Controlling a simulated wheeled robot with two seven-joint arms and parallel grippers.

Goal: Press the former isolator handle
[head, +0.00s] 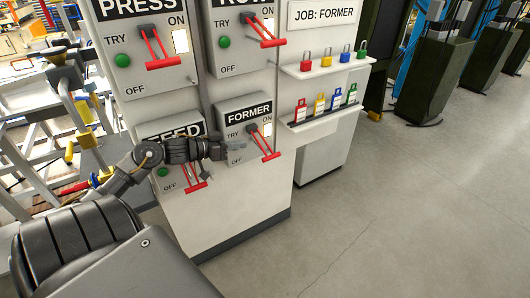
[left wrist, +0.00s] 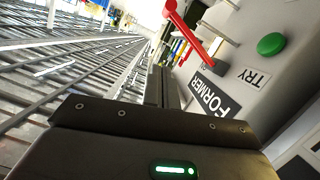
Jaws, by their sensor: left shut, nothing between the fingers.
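The FORMER isolator box (head: 262,116) is at the lower right of the white panel. Its red handle (head: 264,142) slants down to the right, with its crossbar at the lower end, below the ON mark. My left gripper (head: 238,148) is shut and empty, in front of the box's lower left, left of the handle; whether it touches the box I cannot tell. It hides the box's green button in the head view. In the left wrist view, the handle (left wrist: 188,28) lies beyond the fingertips, and the FORMER label (left wrist: 214,98) and green button (left wrist: 271,44) are to the right.
PRESS (head: 128,55) and FEED (head: 165,130) isolators share the panel; my left arm partly covers FEED. Shelves at right hold coloured padlocks (head: 326,58) and tags (head: 336,97). Floor (head: 400,220) at right is clear.

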